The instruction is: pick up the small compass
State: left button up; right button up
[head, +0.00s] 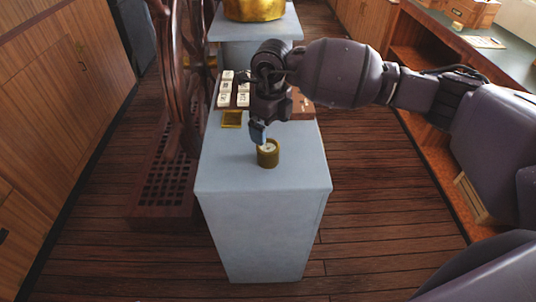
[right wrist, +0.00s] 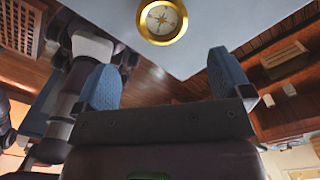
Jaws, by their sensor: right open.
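The small compass (head: 268,154) is a round brass case with a pale dial. It stands on the front part of the grey pedestal top (head: 235,180). In the right wrist view the compass (right wrist: 162,20) shows its dial and gold rim at the top, beyond the fingertips. My right gripper (head: 258,133) is just above and behind the compass in the head view. In the right wrist view its two blue fingers (right wrist: 160,80) are wide apart with nothing between them. The compass lies outside the fingers. My left gripper is not in the head view.
A square brass piece (head: 232,119) and white tiles (head: 225,88) on a brown board lie behind the compass. A ship's wheel (head: 175,75) stands close on the left. A second pedestal (head: 250,52) bears a large brass object (head: 254,9). Wooden shelves line the right side.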

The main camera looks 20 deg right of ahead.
aim_at(270, 149)
notch_tip(270, 149, down, 5)
jog(key=shift+w+f+p, duration=0.15)
jog(key=shift+w+f, duration=0.05)
jog(key=shift+f, duration=1.2)
jog(key=shift+w+f+p, duration=0.15)
jog(key=shift+w+f, duration=0.05)
jog(key=shift+f, duration=1.2)
jog(key=shift+c, duration=0.5)
jog(key=c, duration=1)
